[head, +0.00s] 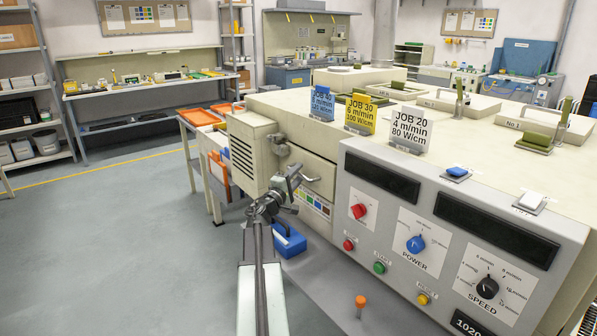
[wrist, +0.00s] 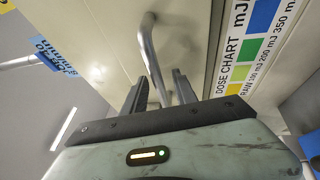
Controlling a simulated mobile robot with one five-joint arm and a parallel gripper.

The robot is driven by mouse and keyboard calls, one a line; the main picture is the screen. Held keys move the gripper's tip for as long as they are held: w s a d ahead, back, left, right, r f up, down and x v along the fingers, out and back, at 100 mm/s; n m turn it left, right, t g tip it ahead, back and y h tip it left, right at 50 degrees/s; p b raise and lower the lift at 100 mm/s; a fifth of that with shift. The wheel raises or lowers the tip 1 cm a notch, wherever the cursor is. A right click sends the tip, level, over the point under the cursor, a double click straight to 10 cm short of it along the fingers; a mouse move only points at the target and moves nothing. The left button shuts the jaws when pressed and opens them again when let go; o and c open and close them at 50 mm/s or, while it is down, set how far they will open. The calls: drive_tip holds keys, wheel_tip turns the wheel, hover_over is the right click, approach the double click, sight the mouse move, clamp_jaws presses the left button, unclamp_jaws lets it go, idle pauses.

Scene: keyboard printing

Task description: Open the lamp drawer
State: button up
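The lamp drawer (head: 318,168) is a cream panel in the end of the big cream machine, above a dose chart strip (head: 312,203). It looks shut in the head view. Its bar handle (head: 312,179) is grey metal; in the wrist view the handle (wrist: 151,58) runs down from the panel between my fingers. My gripper (head: 292,177) is at the handle. In the wrist view my gripper (wrist: 159,80) has its two dark fingers apart, one on each side of the bar. Whether either finger touches the bar is hidden.
The control panel with a red knob (head: 358,211) and a blue power knob (head: 416,244) is right of the drawer. A louvred box (head: 246,160) juts out at left. A blue case (head: 289,241) lies on the floor below. Floor at left is clear.

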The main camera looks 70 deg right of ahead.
drive_tip(key=shift+d, duration=0.15)
drive_tip(key=shift+c, duration=0.3)
clamp_jaws()
idle(0.8)
